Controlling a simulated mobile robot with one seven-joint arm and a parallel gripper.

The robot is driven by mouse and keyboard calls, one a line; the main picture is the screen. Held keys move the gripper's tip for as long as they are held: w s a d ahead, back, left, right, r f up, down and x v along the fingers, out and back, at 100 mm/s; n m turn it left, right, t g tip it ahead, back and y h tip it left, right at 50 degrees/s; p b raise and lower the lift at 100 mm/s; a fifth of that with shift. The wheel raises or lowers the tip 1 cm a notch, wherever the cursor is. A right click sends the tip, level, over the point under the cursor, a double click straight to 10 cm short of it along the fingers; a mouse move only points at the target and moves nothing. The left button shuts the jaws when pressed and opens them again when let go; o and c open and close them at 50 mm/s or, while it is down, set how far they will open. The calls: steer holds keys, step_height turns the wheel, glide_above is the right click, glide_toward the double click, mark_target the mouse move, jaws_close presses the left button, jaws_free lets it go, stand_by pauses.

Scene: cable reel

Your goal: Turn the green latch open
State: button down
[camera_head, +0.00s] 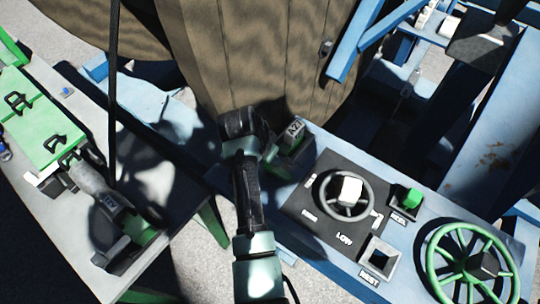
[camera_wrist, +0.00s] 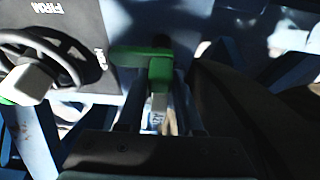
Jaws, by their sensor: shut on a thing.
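The green latch (camera_wrist: 148,66) shows in the wrist view as a bent green handle, with one arm reaching left and a stem running down toward my gripper. A pale labelled piece (camera_wrist: 158,108) lies just below it, between the fingers. My gripper (camera_wrist: 157,118) is shut on the latch; the exact contact is dark and hard to see. In the head view my gripper (camera_head: 284,148) is at the left end of the blue panel, beside the wooden reel.
A black dial plate with a handwheel (camera_head: 340,195) sits right of my gripper, with a green button (camera_head: 412,198) and a large green wheel (camera_head: 470,265) beyond. The wooden reel (camera_head: 265,55) stands close behind. A bench (camera_head: 40,200) with green-trimmed gear is at left.

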steer(key=shift+r, duration=0.1)
stand_by(0.3)
steer(key=c, duration=0.6)
jaws_free()
steer(key=shift+o, duration=0.2)
steer(key=b+v, duration=0.3)
steer(key=v, duration=1)
steer(key=shift+w, duration=0.15)
